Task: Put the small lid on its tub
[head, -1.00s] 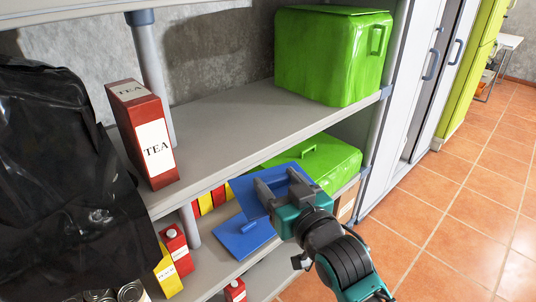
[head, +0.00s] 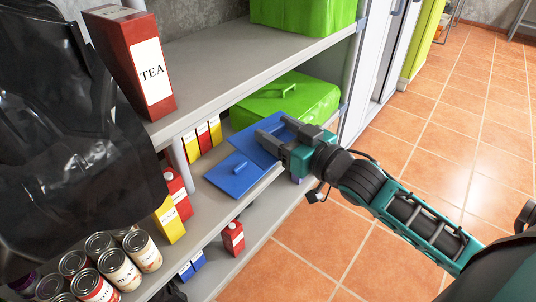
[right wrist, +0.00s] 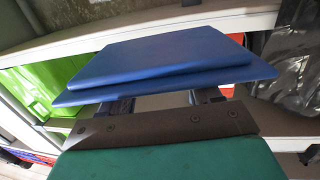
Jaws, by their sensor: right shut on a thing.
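My right gripper (head: 273,129) is shut on a flat blue lid (head: 258,149), held tilted by the middle shelf. In the right wrist view the held lid (right wrist: 170,58) spans the fingers as a blue slab with a stepped edge. A second flat blue piece with a small handle, like a lid (head: 227,180), lies just left of and below it, near the shelf's front edge. I cannot tell from size which is the small one. No open tub shows clearly; the gripper and held lid hide part of the shelf. My left gripper is not in view.
A green lidded box (head: 300,100) stands behind the gripper. A red tea box (head: 135,60) is on the upper shelf. Cartons (head: 203,137), several cans (head: 120,270) and a black bag (head: 80,140) are at left.

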